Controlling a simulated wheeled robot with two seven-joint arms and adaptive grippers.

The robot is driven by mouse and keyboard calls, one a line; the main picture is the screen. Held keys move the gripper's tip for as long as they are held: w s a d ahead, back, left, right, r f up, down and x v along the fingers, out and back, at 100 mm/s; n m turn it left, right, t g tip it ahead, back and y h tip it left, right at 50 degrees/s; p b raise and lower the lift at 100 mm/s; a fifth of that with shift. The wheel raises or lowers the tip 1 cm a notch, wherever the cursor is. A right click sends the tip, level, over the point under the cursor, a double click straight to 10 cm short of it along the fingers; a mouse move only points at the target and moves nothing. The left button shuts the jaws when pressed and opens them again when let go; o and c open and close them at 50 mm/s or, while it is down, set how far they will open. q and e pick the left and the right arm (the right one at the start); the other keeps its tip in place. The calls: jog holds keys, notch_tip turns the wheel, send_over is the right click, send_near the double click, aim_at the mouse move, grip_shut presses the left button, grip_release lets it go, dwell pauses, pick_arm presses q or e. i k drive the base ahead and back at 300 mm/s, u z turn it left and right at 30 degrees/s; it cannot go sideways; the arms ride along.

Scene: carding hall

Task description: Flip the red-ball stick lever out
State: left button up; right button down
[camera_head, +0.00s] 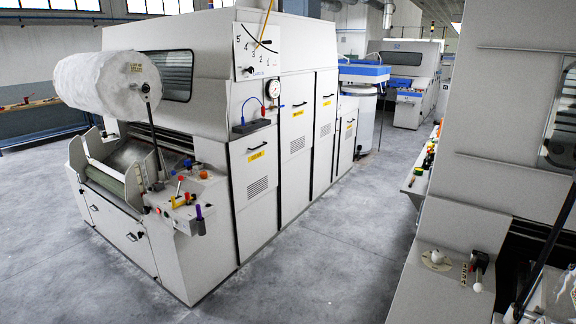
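A small red ball (180,179) shows on the control ledge at the front corner of the left carding machine. It appears to top a short, thin stick standing up from the ledge, leaning slightly. The stick's base is too small to make out clearly. Orange, yellow, blue and purple controls crowd around it. Neither of my grippers is in view.
The left carding machine (257,205) carries a white fibre roll (105,86) and a long black rod. A grey machine (500,170) stands close on the right, with a white-ball lever (478,287). The grey floor (310,265) between them is clear.

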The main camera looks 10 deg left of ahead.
aim_at(181, 178)
jog(key=u, duration=0.45)
jog(key=i, duration=2.3)
jog(key=u, duration=1.15)
jog(key=i, duration=1.05)
jog(key=u, duration=0.35)
